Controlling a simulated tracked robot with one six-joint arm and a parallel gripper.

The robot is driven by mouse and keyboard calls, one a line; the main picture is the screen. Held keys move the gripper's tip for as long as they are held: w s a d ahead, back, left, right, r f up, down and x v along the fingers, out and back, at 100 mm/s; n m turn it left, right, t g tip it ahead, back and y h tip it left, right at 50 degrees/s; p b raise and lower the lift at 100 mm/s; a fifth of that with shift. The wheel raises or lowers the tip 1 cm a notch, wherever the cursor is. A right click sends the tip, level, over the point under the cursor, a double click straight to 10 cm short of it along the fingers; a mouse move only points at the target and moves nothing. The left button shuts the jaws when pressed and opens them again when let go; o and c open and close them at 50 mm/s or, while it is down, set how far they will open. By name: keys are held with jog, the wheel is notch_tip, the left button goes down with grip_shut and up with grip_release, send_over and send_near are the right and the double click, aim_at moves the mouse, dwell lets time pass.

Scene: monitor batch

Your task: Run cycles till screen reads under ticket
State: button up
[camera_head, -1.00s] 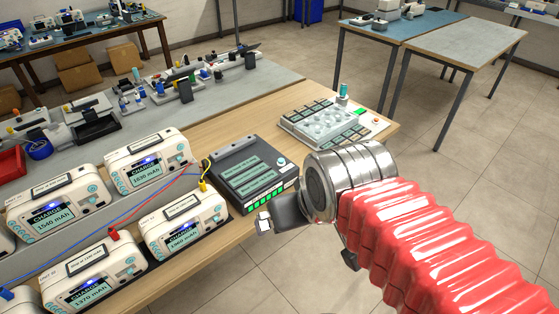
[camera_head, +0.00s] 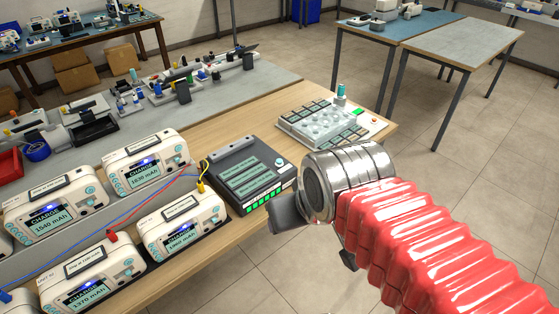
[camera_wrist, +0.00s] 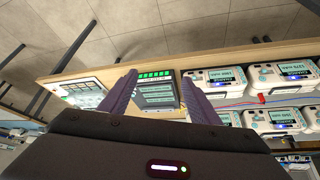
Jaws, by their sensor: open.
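Several white charger units stand in two rows at the left of the head view. Their screens show CHARGE: one (camera_head: 50,222) reads 1540 mAh, one (camera_head: 145,178) about 1630 mAh, one (camera_head: 182,245) about 1360 mAh and one (camera_head: 92,293) 1370 mAh. Paper labels on their tops are too small to read surely. A dark box (camera_head: 238,163) with three text panels and a row of green lights stands right of them. My gripper (camera_wrist: 160,92) is open and empty, its fingers framing the dark box in the wrist view. In the head view its dark jaw is right of that box.
A pale tray of round cells (camera_head: 322,124) sits farther back on the wooden bench, with a teal-topped cylinder (camera_head: 341,93) behind it. Red, blue and yellow leads run among the chargers. A grey bench (camera_head: 240,93) with parts lies behind.

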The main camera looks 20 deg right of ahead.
grip_shut()
dwell(0.5)
dwell(0.4)
